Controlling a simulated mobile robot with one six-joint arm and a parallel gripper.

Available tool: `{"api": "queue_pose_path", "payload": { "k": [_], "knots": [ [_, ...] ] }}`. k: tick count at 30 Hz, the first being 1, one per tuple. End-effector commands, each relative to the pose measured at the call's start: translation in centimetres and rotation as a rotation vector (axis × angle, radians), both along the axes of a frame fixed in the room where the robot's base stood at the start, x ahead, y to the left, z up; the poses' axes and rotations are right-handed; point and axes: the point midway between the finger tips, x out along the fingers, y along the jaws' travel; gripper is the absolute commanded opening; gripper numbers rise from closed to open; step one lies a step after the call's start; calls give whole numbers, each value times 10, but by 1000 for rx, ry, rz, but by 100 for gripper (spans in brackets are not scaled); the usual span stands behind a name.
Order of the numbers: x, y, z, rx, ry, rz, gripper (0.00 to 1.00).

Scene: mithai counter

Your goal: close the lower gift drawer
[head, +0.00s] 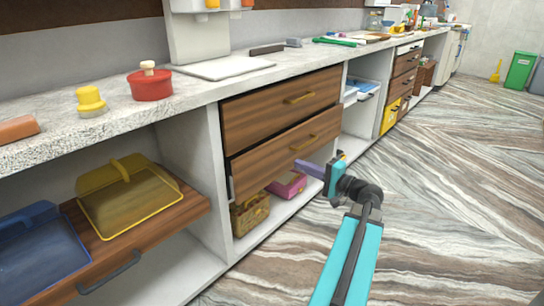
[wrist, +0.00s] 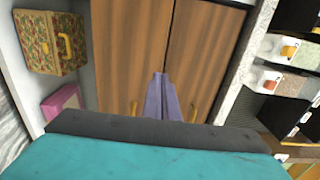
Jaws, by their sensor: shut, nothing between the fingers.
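The lower gift drawer (head: 265,158) has a wooden front with a brass handle (head: 305,143). In the head view its front stands a little forward of the upper drawer, with a pale strip at its left edge. In the wrist view the lower drawer (wrist: 130,45) is the left of two wooden fronts, its handle (wrist: 134,107) left of my fingers. My gripper (head: 298,164) is shut and empty, its purple fingers pointing at the drawer front. In the wrist view my gripper (wrist: 158,76) has its tips near the seam between the fronts. I cannot tell whether they touch.
The upper drawer (head: 260,108) is above, flush with the cabinet. A patterned box (head: 250,214) and a pink box (head: 288,185) sit on the shelf below. At left a pulled-out shelf (head: 150,222) holds a yellow-lidded tray. The striped floor (head: 440,200) at right is clear.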

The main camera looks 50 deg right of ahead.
Motion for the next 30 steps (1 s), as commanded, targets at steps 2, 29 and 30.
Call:
{"api": "queue_pose_path", "payload": {
  "k": [2, 29, 30],
  "knots": [
    [1, 0, 0, 0, 1, 0, 0],
    [99, -2, -3, -1, 1, 2, 0],
    [105, -2, -3, -1, 1, 1, 0]
  ]
}}
